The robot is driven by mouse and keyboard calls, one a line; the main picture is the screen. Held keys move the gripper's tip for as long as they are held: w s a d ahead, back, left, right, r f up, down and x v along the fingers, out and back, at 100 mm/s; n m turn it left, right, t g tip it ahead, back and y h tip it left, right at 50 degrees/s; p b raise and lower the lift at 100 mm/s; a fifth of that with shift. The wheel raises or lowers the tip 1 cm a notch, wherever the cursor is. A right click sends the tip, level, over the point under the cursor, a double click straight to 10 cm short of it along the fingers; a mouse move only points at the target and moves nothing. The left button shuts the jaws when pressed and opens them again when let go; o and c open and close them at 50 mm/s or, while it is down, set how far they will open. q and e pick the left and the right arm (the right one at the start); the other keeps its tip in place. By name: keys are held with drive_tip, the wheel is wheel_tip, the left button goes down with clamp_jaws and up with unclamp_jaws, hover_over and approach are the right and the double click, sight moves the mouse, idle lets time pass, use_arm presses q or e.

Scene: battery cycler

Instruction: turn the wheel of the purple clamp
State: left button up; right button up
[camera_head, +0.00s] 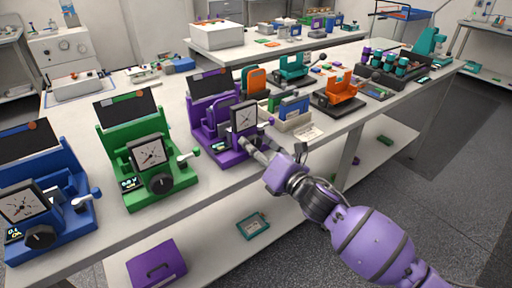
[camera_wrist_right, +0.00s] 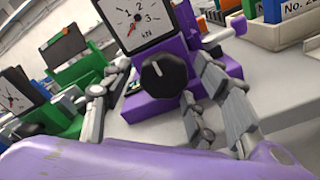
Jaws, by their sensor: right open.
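The purple clamp (camera_head: 207,120) stands on the bench near its front edge, with a dial (camera_head: 244,117) on its front. In the right wrist view its body (camera_wrist_right: 205,67) and the dial (camera_wrist_right: 140,16) marked kN fill the upper middle. Its wheel, a black knob (camera_wrist_right: 165,77) with a white mark, sits below the dial. My right gripper (camera_head: 256,147) is at the clamp's front and hides the knob in the head view. In the wrist view the open fingers (camera_wrist_right: 155,82) lie left and right of the knob; I cannot tell whether they touch it. My left gripper is not in view.
A green clamp (camera_head: 128,138) and a blue clamp (camera_head: 62,180) stand left of the purple one. An orange clamp (camera_head: 343,92) and a block holder (camera_head: 295,122) are to its right. A purple box (camera_head: 145,265) lies on the lower shelf.

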drive_tip(key=c, duration=1.1)
